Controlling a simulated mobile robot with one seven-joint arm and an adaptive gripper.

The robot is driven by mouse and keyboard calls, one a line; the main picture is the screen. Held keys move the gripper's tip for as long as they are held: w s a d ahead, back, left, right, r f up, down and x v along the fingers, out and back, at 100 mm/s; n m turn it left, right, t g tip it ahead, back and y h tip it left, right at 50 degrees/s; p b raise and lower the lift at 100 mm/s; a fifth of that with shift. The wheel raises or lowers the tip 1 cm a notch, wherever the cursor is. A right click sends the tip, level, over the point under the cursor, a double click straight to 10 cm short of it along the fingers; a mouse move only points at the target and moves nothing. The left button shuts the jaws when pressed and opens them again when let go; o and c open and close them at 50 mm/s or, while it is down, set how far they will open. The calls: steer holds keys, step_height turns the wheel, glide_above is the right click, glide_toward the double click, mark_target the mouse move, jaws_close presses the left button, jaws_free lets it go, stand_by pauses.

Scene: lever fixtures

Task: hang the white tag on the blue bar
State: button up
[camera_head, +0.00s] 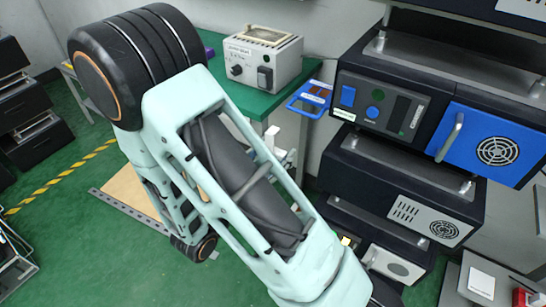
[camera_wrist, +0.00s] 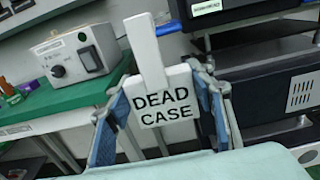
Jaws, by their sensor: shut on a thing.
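The white tag (camera_wrist: 163,112) reads "DEAD CASE" and has a narrow upright strip above its wide plate. My gripper (camera_wrist: 160,88) is shut on the tag, with a finger at each side of the plate in the wrist view. A bit of blue (camera_wrist: 170,28), likely this bar, shows just right of the tag's strip in the wrist view. The tag looks apart from it, but depth is hard to judge. My arm largely hides my gripper in the head view.
A white instrument box (camera_head: 262,58) with a knob and switch stands on the green bench (camera_head: 225,87). The equipment rack (camera_head: 400,175) with a blue door (camera_head: 492,140) fills the right side. Green floor (camera_head: 75,245) is open at the left.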

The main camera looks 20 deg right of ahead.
steer(key=f+b+x, duration=0.1)
steer(key=f+x, duration=0.1)
steer(key=x, duration=1.1)
steer(key=shift+w+d, duration=0.2)
steer(key=shift+d, duration=0.15)
stand_by(0.5)
steer(key=o, duration=1.2)
